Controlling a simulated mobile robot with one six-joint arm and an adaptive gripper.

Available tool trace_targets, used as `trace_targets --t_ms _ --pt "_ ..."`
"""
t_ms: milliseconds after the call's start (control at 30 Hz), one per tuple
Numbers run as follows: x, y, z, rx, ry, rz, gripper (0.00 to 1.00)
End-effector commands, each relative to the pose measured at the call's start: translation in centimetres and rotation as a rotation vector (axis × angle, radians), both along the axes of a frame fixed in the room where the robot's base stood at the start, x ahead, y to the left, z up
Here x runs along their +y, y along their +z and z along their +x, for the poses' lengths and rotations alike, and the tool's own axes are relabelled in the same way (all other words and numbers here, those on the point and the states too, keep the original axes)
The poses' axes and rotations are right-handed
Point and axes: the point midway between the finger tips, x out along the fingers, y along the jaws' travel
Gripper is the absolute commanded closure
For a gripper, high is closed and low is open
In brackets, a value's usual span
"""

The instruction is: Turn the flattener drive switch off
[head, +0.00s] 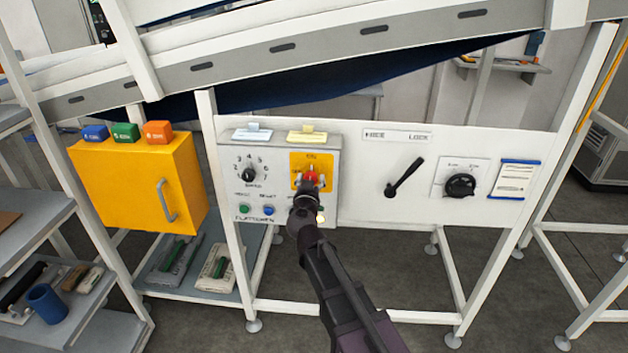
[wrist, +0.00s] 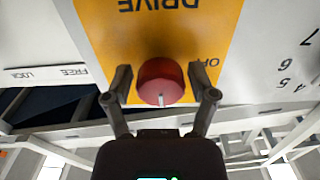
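The flattener drive switch is a red rotary knob (head: 311,177) on a yellow plate (head: 298,170) of the grey flattener box (head: 232,171). An ON label sits above it. The wrist view is upside down and shows the red knob (wrist: 160,80) with a pale mark at its lower edge, away from the DRIVE lettering. The OFF label is to its right there. My gripper (head: 308,189) is in front of the knob and hides the plate's lower part. In the wrist view my gripper (wrist: 160,78) is open, one finger on each side of the knob with a small gap.
A numbered speed dial (head: 249,175) and green and blue buttons (head: 256,210) are left of the knob. A black lever (head: 405,177) and black dial (head: 460,186) are on the white panel to the right. A yellow cabinet (head: 140,185) stands left; a sloped conveyor (head: 330,40) runs above.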

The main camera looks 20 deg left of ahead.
Motion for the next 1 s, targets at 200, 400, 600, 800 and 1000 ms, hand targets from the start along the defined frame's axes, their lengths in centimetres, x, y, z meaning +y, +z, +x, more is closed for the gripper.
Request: trace_targets --t_ms 200,400,600,800,1000 --pt "0.0 0.0 0.0 0.000 0.000 0.000 0.93" --pt "-0.6 0.0 0.2 -0.001 -0.008 -0.006 0.92" --pt "-0.5 0.0 0.3 -0.011 -0.009 -0.046 0.92" --pt "-0.4 0.0 0.3 -0.034 -0.008 -0.140 0.92" --pt "-0.4 0.1 0.4 -0.070 -0.008 -0.288 0.92"
